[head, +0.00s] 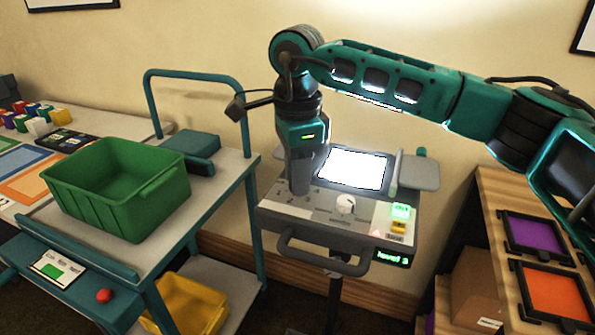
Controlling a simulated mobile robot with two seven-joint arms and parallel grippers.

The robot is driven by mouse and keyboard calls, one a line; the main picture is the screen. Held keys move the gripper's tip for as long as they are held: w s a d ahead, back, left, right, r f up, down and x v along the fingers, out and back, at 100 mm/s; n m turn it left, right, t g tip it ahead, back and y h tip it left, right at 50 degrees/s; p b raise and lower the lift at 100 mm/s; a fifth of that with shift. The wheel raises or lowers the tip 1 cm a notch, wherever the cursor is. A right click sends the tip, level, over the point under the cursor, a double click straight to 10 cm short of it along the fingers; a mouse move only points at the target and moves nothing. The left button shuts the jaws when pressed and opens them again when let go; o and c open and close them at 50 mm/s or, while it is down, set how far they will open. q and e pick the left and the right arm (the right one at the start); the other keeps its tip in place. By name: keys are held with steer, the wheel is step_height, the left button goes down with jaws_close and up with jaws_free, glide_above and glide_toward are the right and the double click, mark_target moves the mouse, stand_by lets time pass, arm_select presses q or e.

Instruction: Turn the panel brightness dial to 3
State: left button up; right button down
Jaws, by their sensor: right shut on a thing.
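The control panel (325,222) is a grey console on a stand with a bright white screen (352,169). My right gripper (300,188) points straight down at the panel's left side, left of the screen. It is shut on what looks like the brightness dial, which the fingers hide; small scale marks show around them. A separate white knob (345,205) sits to the right, apart from the gripper. A small green readout (393,257) at the panel's lower right seems to read level 3. My left gripper is out of view.
A handle bar (322,262) runs along the panel's front. A cart with a green bin (118,185) stands at left, a yellow bin (190,304) below. A wooden shelf with purple (535,235) and orange (553,293) trays stands at right.

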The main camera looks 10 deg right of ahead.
steer(key=c, duration=0.8)
jaws_free()
steer(key=shift+c, duration=0.2)
step_height(320, 180, up, 13)
steer(key=p, duration=0.9)
